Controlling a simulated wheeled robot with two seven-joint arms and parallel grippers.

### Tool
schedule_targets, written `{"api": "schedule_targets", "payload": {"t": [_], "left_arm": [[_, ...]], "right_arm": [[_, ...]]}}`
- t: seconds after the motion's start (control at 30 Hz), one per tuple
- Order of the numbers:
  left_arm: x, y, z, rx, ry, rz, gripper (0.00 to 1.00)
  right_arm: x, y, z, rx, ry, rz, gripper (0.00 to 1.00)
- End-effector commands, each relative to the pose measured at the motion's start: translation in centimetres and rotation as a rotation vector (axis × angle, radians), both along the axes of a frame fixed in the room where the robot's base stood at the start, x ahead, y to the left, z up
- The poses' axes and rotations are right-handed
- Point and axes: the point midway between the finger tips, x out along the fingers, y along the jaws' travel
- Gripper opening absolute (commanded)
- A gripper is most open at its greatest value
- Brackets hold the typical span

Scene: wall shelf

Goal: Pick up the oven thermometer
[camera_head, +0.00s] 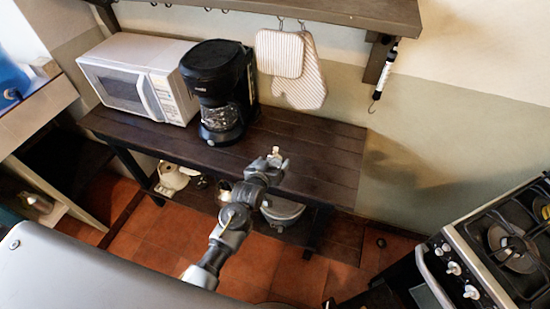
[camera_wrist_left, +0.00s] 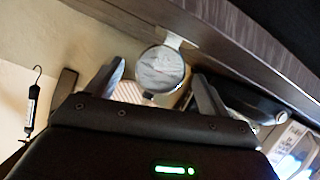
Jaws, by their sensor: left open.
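The oven thermometer (camera_wrist_left: 160,68) shows in the left wrist view as a round, silver-grey dial with a pale tab at its upper right. That view is upside down, and the tab meets the dark wooden tabletop (camera_wrist_left: 235,40). My left gripper (camera_head: 272,162) is open above the front part of the table in the head view. In the wrist view its two fingers stand on either side of the dial, with gaps showing. In the head view a small light piece at the fingertips may be the thermometer, but I cannot tell. My right gripper is not in view.
A coffee maker (camera_head: 218,90) and a white microwave (camera_head: 138,77) stand on the table's left part. Striped mitts (camera_head: 298,75) and a hanging scale (camera_head: 385,70) hang from the wall shelf (camera_head: 350,10). The table's right part (camera_head: 325,165) is bare. A stove (camera_head: 500,250) stands at right.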

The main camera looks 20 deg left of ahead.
Motion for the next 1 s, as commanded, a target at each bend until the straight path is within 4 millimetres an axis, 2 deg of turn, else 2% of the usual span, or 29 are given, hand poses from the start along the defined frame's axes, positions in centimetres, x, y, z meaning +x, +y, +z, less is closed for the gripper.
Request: {"api": "schedule_targets", "payload": {"t": [0.2,0.47,0.57,0.83,0.87,1.0], "left_arm": [[2.0,-0.2,-0.7,0.000,0.001,0.000,0.80],[2.1,-0.3,-0.9,0.000,0.000,0.000,0.80],[2.1,-0.3,-0.9,0.000,0.000,0.000,0.70],[2.1,-0.3,-0.9,0.000,0.001,0.000,0.35],[2.1,-0.2,-0.9,0.000,0.001,0.000,0.32],[2.1,-0.2,-0.9,0.000,0.000,0.000,0.32]], "right_arm": [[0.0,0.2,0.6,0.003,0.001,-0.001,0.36],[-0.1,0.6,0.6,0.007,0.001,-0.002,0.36],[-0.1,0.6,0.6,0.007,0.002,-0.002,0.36],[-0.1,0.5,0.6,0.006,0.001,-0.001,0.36],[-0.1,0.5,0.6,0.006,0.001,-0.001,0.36],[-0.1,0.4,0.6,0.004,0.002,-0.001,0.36]]}}
